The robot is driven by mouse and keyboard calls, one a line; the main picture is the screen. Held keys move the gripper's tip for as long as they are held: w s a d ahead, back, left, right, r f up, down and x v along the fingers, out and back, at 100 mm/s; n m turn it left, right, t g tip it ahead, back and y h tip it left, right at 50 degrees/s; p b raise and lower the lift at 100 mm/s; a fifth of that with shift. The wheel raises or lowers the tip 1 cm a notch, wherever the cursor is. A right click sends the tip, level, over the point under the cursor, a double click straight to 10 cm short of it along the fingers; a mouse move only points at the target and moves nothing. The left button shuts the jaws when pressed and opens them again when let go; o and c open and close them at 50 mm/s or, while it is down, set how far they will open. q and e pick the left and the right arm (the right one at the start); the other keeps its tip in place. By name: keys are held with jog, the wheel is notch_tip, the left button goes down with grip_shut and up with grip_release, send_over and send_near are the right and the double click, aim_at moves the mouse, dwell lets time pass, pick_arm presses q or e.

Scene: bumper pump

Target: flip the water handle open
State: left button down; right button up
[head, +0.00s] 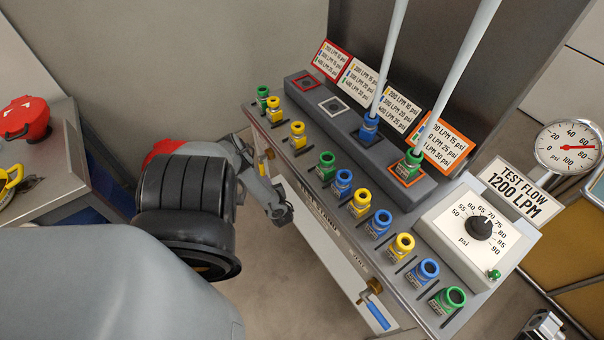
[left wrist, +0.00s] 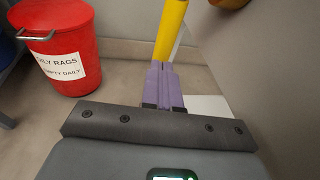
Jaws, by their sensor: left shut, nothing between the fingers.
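A blue lever handle (head: 378,315) on a brass-coloured valve hangs below the front edge of the panel, at the bottom middle of the head view. I take it to be the water handle. My left gripper (head: 282,214) is in front of the panel's left part, apart from the blue handle and up and left of it. In the left wrist view its purple fingers (left wrist: 163,88) are together with nothing between them. The blue handle does not show in that view. A grey gripper-like part, probably my right gripper (head: 544,326), is cut off at the bottom right.
The panel (head: 440,325) carries several coloured caps and two pale hoses. A pressure dial (head: 480,227) and a round gauge (head: 568,148) are at right. A yellow bar (left wrist: 170,30) rises beyond the left fingers. A red rag bin (left wrist: 58,45) stands left.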

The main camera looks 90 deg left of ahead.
pick_arm(q)
jog(key=f+p+v, duration=0.2)
jog(key=v, duration=1.1)
jog(key=shift+w+d+f, duration=0.15)
jog(key=shift+f, duration=0.4)
pick_arm(e)
jog(key=shift+w+d+r, duration=0.1)
jog(key=shift+d+r, duration=0.2)
jog(key=shift+r, duration=0.35)
jog(key=shift+w+d+r, duration=0.1)
jog(key=shift+d+r, duration=0.2)
jog(key=shift+r, duration=0.3)
